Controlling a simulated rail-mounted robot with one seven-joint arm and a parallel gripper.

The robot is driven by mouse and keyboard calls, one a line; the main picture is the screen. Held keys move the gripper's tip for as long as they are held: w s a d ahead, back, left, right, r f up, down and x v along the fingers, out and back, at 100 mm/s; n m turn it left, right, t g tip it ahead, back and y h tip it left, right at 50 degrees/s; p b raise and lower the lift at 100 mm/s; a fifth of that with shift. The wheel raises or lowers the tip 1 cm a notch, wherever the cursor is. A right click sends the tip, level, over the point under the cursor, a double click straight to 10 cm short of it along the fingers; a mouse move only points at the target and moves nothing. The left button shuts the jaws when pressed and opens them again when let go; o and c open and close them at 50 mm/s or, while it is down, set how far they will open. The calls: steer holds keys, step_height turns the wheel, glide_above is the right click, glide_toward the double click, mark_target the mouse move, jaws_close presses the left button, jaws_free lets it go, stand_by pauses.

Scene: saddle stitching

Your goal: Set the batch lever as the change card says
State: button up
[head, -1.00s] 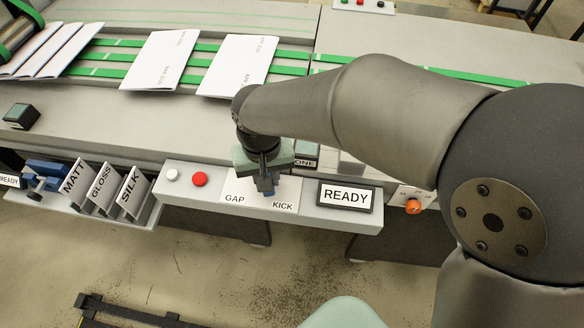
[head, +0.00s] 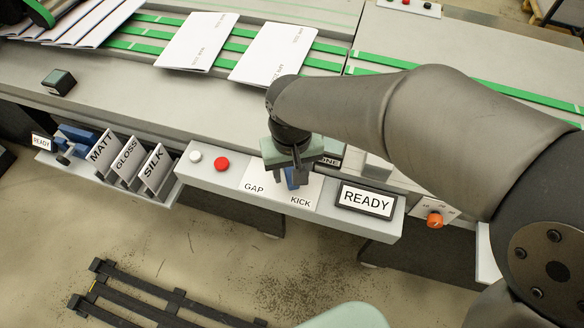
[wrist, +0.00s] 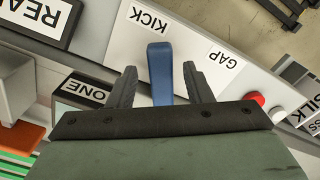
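The blue lever (head: 292,180) stands on a white plate marked GAP (head: 254,188) and KICK (head: 300,202) on the grey control panel. It appears nearer the KICK word in the head view. In the wrist view the lever (wrist: 160,72) rises between the two dark fingers of my gripper (wrist: 157,88), with a gap on each side. My gripper (head: 290,176) is open, pointing down around the lever. I cannot tell which card is the change card.
White and red buttons (head: 221,163) sit left of the plate, a READY display (head: 367,200) right of it. MATT, GLOSS and SILK cards (head: 155,169) stand further left. An orange knob (head: 435,219) is at right. Booklets (head: 273,54) lie on green belts behind. A black pallet (head: 150,295) is on the floor.

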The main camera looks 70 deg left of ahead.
step_height(320, 180, up, 17)
steer(key=shift+r+b, duration=0.15)
steer(key=shift+b, duration=0.2)
stand_by(0.4)
steer(key=shift+w+d, duration=0.1)
stand_by(0.4)
steer(key=w+d+f+m, duration=0.2)
steer(key=w+d+m, duration=0.2)
steer(key=w+d, duration=0.75)
steer(key=w+d+f+m, duration=0.3)
steer(key=w+d+m, duration=0.1)
steer(key=w+d, duration=0.75)
steer(key=s+d+f+m, duration=0.2)
steer(key=d, duration=0.6)
steer(key=s+d+f+m, duration=0.1)
steer(key=d+f+m, duration=0.1)
steer(key=d, duration=0.6)
steer(key=s+d+f+m, duration=0.2)
steer(key=d+f+m, duration=0.1)
steer(key=d, duration=0.6)
steer(key=shift+s+m, duration=0.3)
steer(key=shift+s, duration=0.05)
